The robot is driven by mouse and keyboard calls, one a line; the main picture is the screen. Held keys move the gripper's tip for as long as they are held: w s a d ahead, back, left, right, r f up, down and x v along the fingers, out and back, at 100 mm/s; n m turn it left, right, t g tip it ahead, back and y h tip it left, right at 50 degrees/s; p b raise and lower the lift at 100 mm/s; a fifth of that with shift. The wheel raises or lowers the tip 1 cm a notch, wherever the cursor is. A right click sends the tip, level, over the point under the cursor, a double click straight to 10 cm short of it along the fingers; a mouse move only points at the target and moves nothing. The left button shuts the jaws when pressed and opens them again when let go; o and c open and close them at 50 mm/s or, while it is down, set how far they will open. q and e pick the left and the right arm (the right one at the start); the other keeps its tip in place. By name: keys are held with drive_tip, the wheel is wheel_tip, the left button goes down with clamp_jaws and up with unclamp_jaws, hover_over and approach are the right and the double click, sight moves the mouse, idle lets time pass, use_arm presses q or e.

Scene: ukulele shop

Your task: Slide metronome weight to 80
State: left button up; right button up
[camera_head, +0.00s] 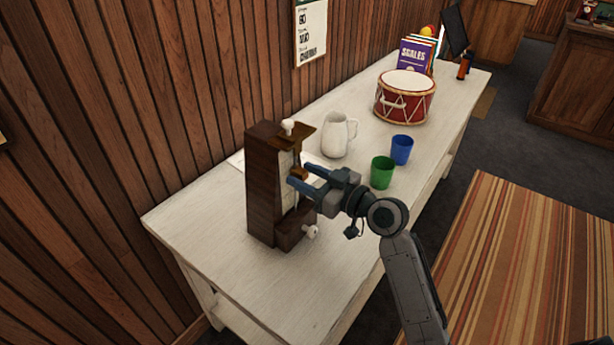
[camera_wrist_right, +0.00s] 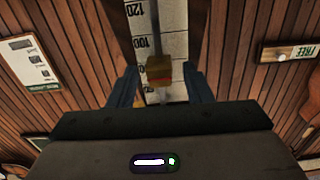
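The metronome (camera_head: 262,185) is a tall dark wooden case on the white table, with its pale scale facing my right arm. Its small orange-brown weight (camera_head: 299,173) sits on the rod, and it also shows in the right wrist view (camera_wrist_right: 158,71). There the scale (camera_wrist_right: 171,44) shows 120 and 100, with the weight just below the 100 mark; lower marks are hard to read. My right gripper (camera_head: 298,176) is open, with its blue fingers on either side of the weight and gaps visible between. My left gripper is in neither view.
A white pitcher (camera_head: 336,136), green cup (camera_head: 382,173), blue cup (camera_head: 401,149) and red drum (camera_head: 404,98) stand farther along the table (camera_head: 230,282). Books (camera_head: 415,57) are at the far end. A wooden wall borders the left side. The near table end is clear.

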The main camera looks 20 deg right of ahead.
drive_tip(key=shift+s+d+f, duration=0.1)
drive_tip(key=shift+s+d, duration=0.2)
use_arm(q)
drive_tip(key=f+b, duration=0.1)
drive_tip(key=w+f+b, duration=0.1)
drive_tip(key=b, duration=0.1)
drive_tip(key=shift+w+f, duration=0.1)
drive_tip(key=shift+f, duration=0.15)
use_arm(e)
drive_tip(key=v, duration=1)
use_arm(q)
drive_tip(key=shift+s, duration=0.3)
use_arm(e)
drive_tip(key=shift+s, duration=0.1)
